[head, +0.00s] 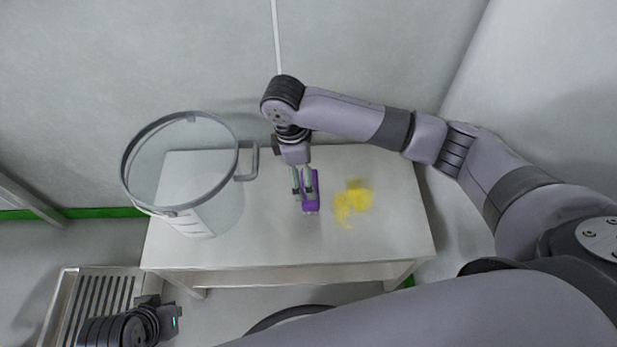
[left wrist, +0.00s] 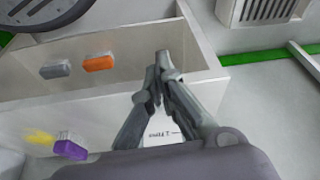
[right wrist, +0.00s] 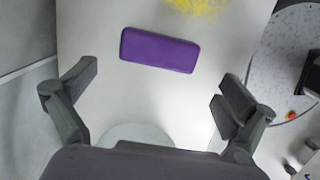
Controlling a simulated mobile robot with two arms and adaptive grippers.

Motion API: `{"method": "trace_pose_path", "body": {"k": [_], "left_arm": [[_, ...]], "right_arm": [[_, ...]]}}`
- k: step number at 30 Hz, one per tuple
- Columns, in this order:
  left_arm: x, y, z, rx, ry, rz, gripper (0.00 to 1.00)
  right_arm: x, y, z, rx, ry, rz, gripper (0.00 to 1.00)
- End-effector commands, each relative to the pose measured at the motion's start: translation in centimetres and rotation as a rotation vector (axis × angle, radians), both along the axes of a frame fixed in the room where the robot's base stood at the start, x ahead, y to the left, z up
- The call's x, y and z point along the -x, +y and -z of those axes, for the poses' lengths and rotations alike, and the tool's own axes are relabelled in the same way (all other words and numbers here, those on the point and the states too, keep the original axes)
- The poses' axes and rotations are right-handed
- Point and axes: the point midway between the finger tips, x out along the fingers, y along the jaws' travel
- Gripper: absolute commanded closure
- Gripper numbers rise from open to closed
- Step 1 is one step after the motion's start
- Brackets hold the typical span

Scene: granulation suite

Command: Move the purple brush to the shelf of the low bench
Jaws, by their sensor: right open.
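The purple brush (head: 312,206) is a block lying on the white top of the low bench (head: 270,245). It also shows in the left wrist view (left wrist: 70,149) and the right wrist view (right wrist: 160,50). My right gripper (head: 305,194) is open above it; in the right wrist view the brush lies just beyond the spread fingers, not gripped. My left gripper (left wrist: 160,66) is shut and empty, off the bench's front left. The bench's lower shelf (left wrist: 120,85) shows in the left wrist view, with a grey block (left wrist: 55,71) and an orange block (left wrist: 98,63) on it.
A clear bucket with a grey rim (head: 128,185) stands on the left of the bench top. Yellow powder (head: 354,198) lies right of the brush. A slatted metal stand (head: 75,300) is at lower left. The bench top's front strip is clear; the wall is close behind.

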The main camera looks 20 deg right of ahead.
Motion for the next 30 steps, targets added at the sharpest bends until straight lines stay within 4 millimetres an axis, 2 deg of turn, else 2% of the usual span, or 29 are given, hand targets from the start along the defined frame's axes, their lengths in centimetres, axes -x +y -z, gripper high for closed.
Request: {"method": "trace_pose_path", "body": {"k": [1, 2, 6, 15, 19, 23, 27, 30], "left_arm": [[-0.1, 0.0, 0.4, -0.001, 0.01, 0.0, 1.0], [-0.3, -0.1, 0.7, -0.001, 0.012, 0.0, 1.0], [-0.7, -0.2, 2.5, 0.0, 0.018, 0.001, 1.0], [-1.0, -0.2, 3.6, 0.0, 0.021, 0.002, 1.0], [-1.0, -0.2, 3.6, 0.0, 0.021, 0.002, 1.0], [-1.0, -0.2, 3.6, 0.0, 0.021, 0.002, 1.0], [-1.0, -0.2, 3.6, -0.001, 0.021, 0.001, 1.0], [-1.0, -0.2, 3.6, -0.001, 0.021, 0.001, 1.0]], "right_arm": [[-0.1, 0.2, -1.4, -0.002, -0.003, -0.001, 0.0], [-0.1, 0.3, -2.0, -0.001, -0.002, 0.0, 0.0], [-0.2, 0.5, -2.9, -0.001, -0.001, 0.001, 0.0], [-0.1, 0.7, -3.5, -0.003, 0.0, 0.0, 0.0], [1.0, 2.0, -2.3, -0.05, -0.006, 0.009, 0.0], [3.4, 5.1, 0.1, -0.167, -0.031, 0.059, 0.0], [6.1, 7.7, 2.0, -0.316, -0.075, 0.189, 0.0], [7.8, 8.3, 3.1, -0.398, -0.111, 0.318, 0.0]]}}
